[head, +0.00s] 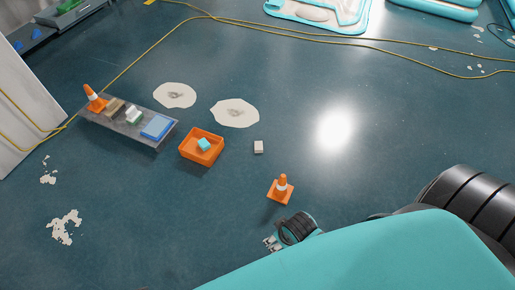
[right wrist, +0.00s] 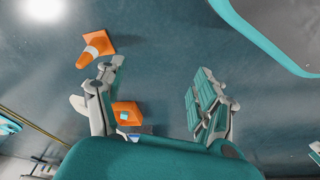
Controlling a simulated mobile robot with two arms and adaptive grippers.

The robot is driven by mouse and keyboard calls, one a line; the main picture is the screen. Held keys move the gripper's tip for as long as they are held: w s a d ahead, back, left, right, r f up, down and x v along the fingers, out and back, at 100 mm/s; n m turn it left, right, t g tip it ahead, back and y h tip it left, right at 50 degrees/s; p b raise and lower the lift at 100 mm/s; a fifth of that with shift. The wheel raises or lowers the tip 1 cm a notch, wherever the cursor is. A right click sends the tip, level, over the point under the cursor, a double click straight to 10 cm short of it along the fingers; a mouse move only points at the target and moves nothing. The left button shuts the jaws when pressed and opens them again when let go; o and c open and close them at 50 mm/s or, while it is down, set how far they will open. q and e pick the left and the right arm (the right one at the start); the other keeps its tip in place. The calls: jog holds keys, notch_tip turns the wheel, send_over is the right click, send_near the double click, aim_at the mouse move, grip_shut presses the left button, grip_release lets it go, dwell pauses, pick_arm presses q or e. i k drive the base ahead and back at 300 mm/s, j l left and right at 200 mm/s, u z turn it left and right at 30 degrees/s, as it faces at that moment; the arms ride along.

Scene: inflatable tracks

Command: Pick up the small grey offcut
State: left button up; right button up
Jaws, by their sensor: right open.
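The small grey offcut (head: 258,147) is a pale block lying alone on the floor in the head view, right of the orange crate and beyond a traffic cone. My right gripper (head: 268,242) is nearer to me than the cone, apart from the offcut. In the right wrist view its fingers (right wrist: 150,80) are spread wide with nothing between them in the grip. I cannot make out the offcut for sure in that view. My left gripper is not in view.
The orange crate (head: 186,153) holds a teal cube (head: 204,144). A cone (head: 281,189) stands between my gripper and the offcut. A grey board (head: 97,119) at left bears a cone, blocks and a blue box (head: 157,127). Pale patches (head: 235,113) and a yellow cable (head: 330,37) lie beyond.

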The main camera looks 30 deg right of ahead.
aim_at(259, 148)
jog(key=i+z, duration=0.1)
jog(key=z, duration=0.3)
jog(key=i+z, duration=0.1)
jog(key=z, duration=0.3)
jog(key=i+z, duration=0.1)
jog(key=z, duration=0.25)
